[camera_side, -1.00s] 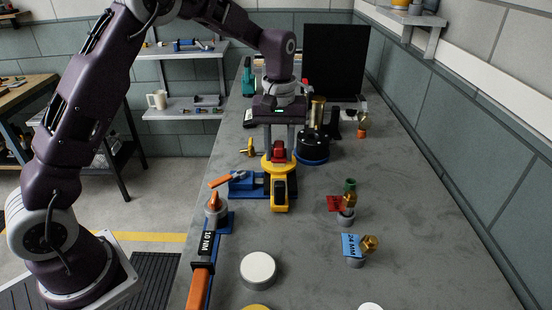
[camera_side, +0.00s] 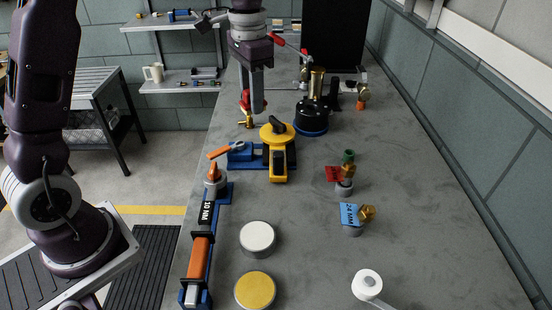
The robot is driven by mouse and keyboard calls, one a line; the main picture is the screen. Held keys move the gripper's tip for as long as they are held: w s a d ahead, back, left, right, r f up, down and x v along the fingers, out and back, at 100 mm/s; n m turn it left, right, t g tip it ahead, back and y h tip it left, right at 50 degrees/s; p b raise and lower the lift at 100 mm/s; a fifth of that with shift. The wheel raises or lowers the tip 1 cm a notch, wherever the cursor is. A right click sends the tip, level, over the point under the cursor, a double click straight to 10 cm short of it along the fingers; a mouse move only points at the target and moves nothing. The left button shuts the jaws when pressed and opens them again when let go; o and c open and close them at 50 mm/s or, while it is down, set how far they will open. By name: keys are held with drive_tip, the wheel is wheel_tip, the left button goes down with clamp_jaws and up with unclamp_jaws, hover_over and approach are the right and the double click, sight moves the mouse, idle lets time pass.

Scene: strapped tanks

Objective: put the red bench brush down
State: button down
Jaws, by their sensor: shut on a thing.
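My gripper (camera_side: 252,108) points down over the bench, beyond the yellow tool. It is shut on a small red thing, which I take to be the red bench brush (camera_side: 245,99). The red part shows at the left of the fingers, and a brass-coloured part (camera_side: 247,121) shows just below it. The fingers hide the rest of it. I cannot tell whether its lower end touches the bench.
A yellow tool with a black knob (camera_side: 279,168) stands in front, beside a blue vise (camera_side: 243,156). A black round base with a brass cylinder (camera_side: 311,118) stands close at right. A red-handled bar (camera_side: 288,46) lies behind.

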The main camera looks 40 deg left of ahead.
sight(259, 202)
drive_tip(key=s+d+f+m, duration=0.6)
drive_tip(key=d+f, duration=0.2)
drive_tip(key=f, duration=1)
drive_tip(key=shift+s+a+f, duration=0.15)
drive_tip(key=shift+s+f, duration=0.05)
drive_tip(key=shift+f, duration=0.1)
drive_tip(key=c, duration=1)
unclamp_jaws()
